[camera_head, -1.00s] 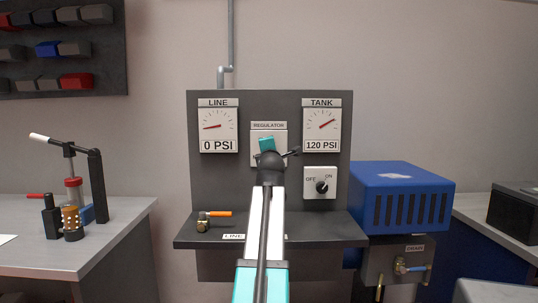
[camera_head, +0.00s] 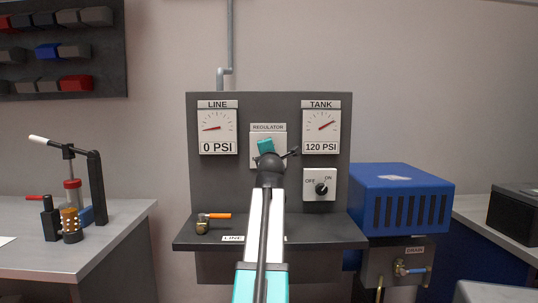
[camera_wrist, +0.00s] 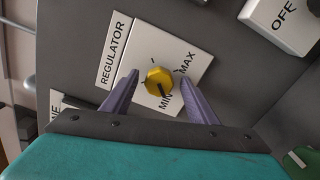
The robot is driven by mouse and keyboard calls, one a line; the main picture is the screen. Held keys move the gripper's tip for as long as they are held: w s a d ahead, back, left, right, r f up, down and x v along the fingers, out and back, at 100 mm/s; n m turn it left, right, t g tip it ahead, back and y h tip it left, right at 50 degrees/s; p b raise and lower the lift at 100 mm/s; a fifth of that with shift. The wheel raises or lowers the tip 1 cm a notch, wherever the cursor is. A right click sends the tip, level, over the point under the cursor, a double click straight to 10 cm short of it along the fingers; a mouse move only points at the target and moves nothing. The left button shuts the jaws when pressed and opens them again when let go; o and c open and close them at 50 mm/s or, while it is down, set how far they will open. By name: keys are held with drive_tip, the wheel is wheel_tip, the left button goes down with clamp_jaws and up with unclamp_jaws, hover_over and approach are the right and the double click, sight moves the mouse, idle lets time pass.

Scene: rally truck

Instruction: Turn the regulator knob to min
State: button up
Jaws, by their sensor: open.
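The regulator knob (camera_wrist: 158,80) is a yellow dial with a dark pointer mark, on a white REGULATOR plate (camera_wrist: 118,80) printed MIN and MAX. In the wrist view the pointer mark lies on the side toward the MIN print. My gripper (camera_wrist: 157,77) is open, with its purple fingers on either side of the knob. I cannot tell whether they touch it. In the head view my gripper (camera_head: 265,147) and arm cover the knob, and only the regulator plate (camera_head: 281,139) shows around them.
The LINE gauge (camera_head: 217,131) reads 0 PSI and the TANK gauge (camera_head: 321,132) reads 120 PSI. An OFF/ON switch (camera_head: 321,187) sits below the tank gauge. An orange-handled fitting (camera_head: 203,226) lies on the shelf. A blue box (camera_head: 400,197) stands at right.

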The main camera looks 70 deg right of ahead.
drive_tip(key=shift+a, duration=0.1)
drive_tip(key=v, duration=1.3)
drive_tip(key=shift+s+a+p, duration=0.25)
drive_tip(key=shift+a+p, duration=0.05)
drive_tip(key=shift+p, duration=0.15)
idle(0.5)
